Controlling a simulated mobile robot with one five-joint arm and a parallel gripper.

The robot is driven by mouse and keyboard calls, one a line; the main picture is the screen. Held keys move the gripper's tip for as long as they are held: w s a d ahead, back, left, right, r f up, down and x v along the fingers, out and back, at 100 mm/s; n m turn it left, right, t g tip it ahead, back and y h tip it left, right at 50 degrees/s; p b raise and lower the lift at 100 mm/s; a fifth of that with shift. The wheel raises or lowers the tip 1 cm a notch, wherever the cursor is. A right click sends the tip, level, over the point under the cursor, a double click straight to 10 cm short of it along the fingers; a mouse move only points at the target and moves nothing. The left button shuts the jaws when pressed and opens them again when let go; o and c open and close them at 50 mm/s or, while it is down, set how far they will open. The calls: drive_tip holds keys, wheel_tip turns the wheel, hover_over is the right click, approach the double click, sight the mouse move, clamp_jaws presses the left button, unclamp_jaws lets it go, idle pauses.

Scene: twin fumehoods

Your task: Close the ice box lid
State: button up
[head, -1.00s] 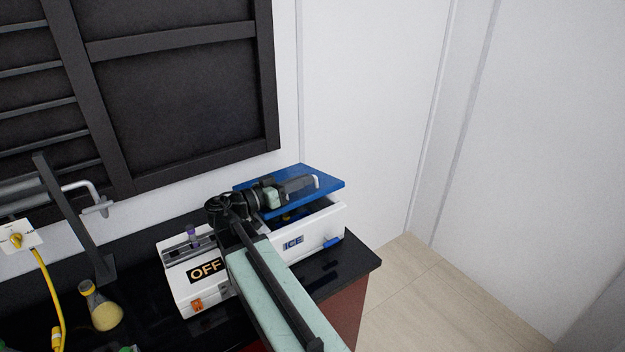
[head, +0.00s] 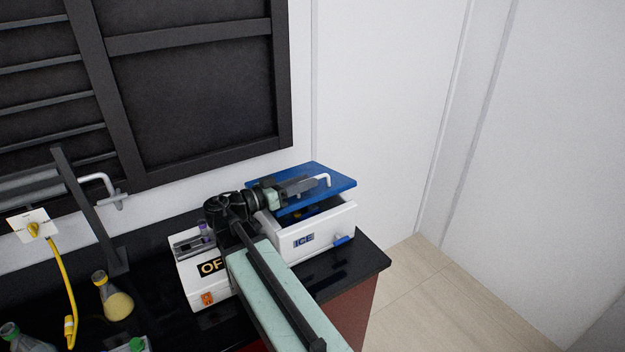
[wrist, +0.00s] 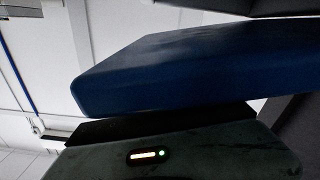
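The white ice box (head: 325,233) with an "ICE" label stands at the right end of the black bench. Its blue lid (head: 343,184) is raised and tilted, with a dark gap between it and the box. A pale, bent handle-like piece (head: 326,177) shows above the lid. My gripper (head: 308,184) is over the lid's upper side, close to this piece; contact is unclear. Its fingers are too small and dark to tell whether they are open. In the wrist view the blue lid (wrist: 200,65) fills much of the picture; the fingertips are not clear there.
A flask with yellow liquid (head: 115,302) and a yellow hose (head: 66,285) are further left. The wall is close behind; open floor (head: 430,300) lies right.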

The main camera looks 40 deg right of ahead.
sight(290, 199)
drive_tip(key=shift+w+a, duration=0.15)
drive_tip(key=shift+a, duration=2.05)
